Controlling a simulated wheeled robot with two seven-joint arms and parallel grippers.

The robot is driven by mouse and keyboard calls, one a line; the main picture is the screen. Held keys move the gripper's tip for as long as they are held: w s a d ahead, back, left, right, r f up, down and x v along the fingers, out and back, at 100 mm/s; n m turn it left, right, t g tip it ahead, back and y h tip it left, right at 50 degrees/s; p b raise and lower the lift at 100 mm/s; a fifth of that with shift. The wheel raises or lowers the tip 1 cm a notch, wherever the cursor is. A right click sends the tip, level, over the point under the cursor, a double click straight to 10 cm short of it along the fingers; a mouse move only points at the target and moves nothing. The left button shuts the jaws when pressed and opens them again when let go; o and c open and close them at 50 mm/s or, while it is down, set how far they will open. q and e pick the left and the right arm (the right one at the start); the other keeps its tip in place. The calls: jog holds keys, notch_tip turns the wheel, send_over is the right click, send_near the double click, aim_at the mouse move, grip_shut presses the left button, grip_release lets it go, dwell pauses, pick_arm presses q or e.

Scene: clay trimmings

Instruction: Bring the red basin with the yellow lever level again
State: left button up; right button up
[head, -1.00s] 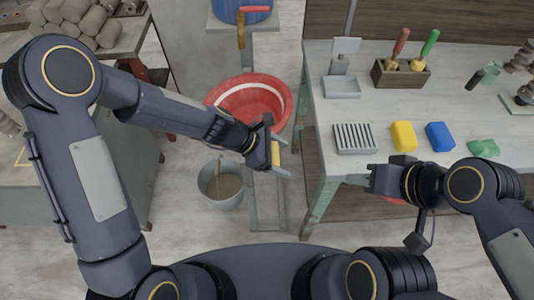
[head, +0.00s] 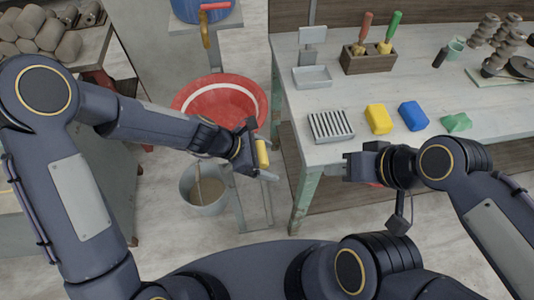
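The red basin (head: 205,103) with a pale band inside sits behind my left forearm, which hides its front edge. I cannot tell exactly how far it tilts. The yellow lever (head: 262,153) shows at its lower right, above a narrow metal stand. My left gripper (head: 261,150) is at the lever, its fingers spread, one above and one below it. I cannot tell whether they touch it. My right gripper (head: 348,167) hangs at the front edge of the worktable, apart from the basin; its finger gap is unclear.
A grey bucket (head: 207,200) of murky water with a stick stands on the floor below the basin. A blue barrel (head: 204,12) with a tap stands behind. The worktable (head: 300,103) at right holds a soap rack, sponges and tools. Clay lumps lie on a bench at left.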

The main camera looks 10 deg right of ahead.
pick_arm(q)
jog(key=shift+o, duration=0.3)
jog(key=shift+a+r, duration=0.1)
jog(key=shift+r, duration=0.1)
jog(key=v, duration=0.7)
jog(key=shift+a+r+p, duration=0.15)
jog(key=shift+a+p, duration=0.1)
jog(key=shift+p, duration=0.05)
jog(key=s+a+r+m+t+y, duration=0.1)
jog(key=s+a+r+m+t, duration=0.1)
jog(key=s+a+r+m, duration=0.45)
jog(key=s+a+r+m+t+y, duration=0.15)
jog(key=a+r+m, duration=0.3)
jog(key=a, duration=0.55)
jog(key=s+a+m+t+y, duration=0.2)
jog(key=s+a+m+y, duration=0.1)
jog(key=s+a+m, duration=0.2)
jog(key=s+a, duration=0.1)
jog(key=s, duration=0.1)
jog(key=shift+s+a+r, duration=0.25)
jog(key=shift+a+r, duration=0.1)
